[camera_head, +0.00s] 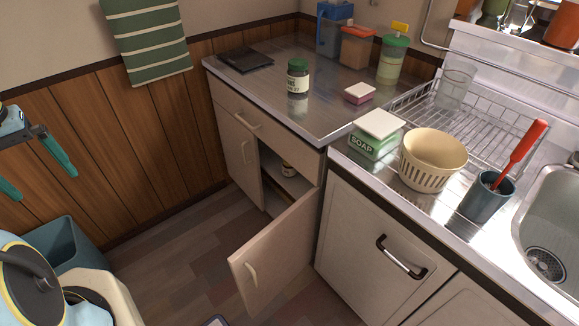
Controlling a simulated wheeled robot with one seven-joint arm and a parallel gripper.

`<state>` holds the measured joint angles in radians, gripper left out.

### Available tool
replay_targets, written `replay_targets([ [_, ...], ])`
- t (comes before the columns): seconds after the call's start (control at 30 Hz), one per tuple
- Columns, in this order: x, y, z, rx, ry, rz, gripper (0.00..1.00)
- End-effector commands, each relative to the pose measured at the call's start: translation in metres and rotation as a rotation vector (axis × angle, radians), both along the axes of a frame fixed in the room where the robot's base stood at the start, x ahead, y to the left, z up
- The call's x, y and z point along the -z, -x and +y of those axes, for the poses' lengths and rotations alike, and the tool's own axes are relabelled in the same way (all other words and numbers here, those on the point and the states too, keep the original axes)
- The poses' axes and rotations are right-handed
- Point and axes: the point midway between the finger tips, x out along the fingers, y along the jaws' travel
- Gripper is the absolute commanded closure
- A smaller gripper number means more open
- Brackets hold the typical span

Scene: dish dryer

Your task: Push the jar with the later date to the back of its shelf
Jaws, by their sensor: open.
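The cupboard shelf (296,183) is partly hidden by the frame and door. My gripper (43,188) is at the far left, open and empty, well away from both jars.
The cupboard door (275,258) is swung out into the floor space. A dark flat item (244,59), pink box (359,93) and several containers sit on the counter. A soap box (376,134), basket (432,160) and dish rack stand right.

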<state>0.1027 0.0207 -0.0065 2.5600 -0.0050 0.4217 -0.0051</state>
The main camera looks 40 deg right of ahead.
Motion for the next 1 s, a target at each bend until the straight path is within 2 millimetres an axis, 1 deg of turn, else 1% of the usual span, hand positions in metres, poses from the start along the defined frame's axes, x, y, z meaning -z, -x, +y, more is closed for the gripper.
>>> replay_targets([
  [0.2, 0.0, 0.0, 0.0, 0.0, 0.0, 0.0, 0.0],
  [0.27, 0.001, 0.0, 0.0, 0.0, 0.0, 0.001, 0.06],
  [0.33, 0.008, -0.002, -0.003, -0.005, 0.006, 0.01, 0.14],
  [0.37, 0.013, -0.004, -0.006, -0.01, 0.011, 0.017, 0.17],
  [0.43, 0.034, -0.01, -0.017, -0.032, 0.033, 0.049, 0.25],
  [0.47, 0.046, -0.013, -0.024, -0.045, 0.047, 0.068, 0.28],
  [0.57, 0.094, -0.026, -0.056, -0.102, 0.111, 0.153, 0.39],
  [0.6, 0.116, -0.031, -0.072, -0.13, 0.143, 0.193, 0.44],
  [0.67, 0.147, -0.038, -0.098, -0.174, 0.194, 0.256, 0.51],
  [0.7, 0.167, -0.041, -0.116, -0.202, 0.229, 0.299, 0.55],
  [0.77, 0.197, -0.046, -0.144, -0.247, 0.284, 0.365, 0.62],
  [0.8, 0.217, -0.049, -0.163, -0.278, 0.321, 0.411, 0.66],
  [0.87, 0.246, -0.052, -0.192, -0.327, 0.379, 0.482, 0.73],
  [0.9, 0.265, -0.054, -0.211, -0.361, 0.418, 0.53, 0.78],
  [0.97, 0.293, -0.056, -0.241, -0.413, 0.48, 0.605, 0.84],
  [1.0, 0.31, -0.058, -0.26, -0.449, 0.521, 0.657, 0.89],
])
